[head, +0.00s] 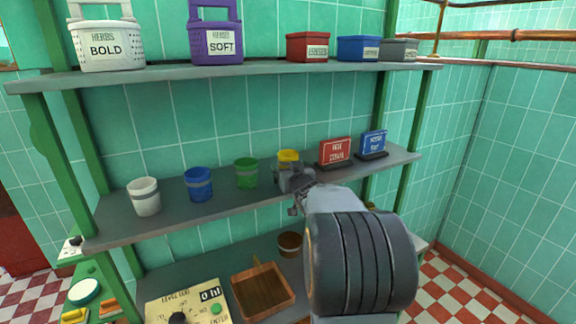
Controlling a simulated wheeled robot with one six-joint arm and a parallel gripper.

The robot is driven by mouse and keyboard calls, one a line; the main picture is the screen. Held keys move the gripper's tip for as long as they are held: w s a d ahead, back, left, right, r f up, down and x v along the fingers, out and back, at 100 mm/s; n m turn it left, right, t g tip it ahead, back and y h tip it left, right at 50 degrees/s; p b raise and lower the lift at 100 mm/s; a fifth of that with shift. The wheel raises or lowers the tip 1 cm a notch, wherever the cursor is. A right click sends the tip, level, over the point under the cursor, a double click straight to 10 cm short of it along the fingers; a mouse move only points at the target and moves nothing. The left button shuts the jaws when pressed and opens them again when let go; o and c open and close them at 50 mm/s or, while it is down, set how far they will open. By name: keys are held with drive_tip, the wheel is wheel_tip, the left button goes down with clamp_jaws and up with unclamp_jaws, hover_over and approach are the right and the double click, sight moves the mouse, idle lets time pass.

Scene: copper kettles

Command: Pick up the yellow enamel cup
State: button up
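The yellow enamel cup (288,156) stands on the middle shelf, right of the green cup (246,173). Only its upper part shows; my gripper (292,178) hides the lower part. My gripper is right in front of the cup as seen from the head. The fingers are small and overlap the cup in the picture, so I cannot tell whether they are open, shut or touching it. My arm reaches in from the lower right.
A white cup (145,197) and a blue cup (198,184) stand further left on the same shelf (120,231). A red sign (335,151) and a blue sign (373,143) stand close on the right. The upper shelf (180,74) holds baskets and boxes. A wooden tray (262,290) lies below.

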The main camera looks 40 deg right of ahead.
drive_tip(key=shift+w, duration=0.25)
drive_tip(key=shift+c, duration=0.2)
drive_tip(key=c, duration=1)
drive_tip(key=shift+r, duration=0.1)
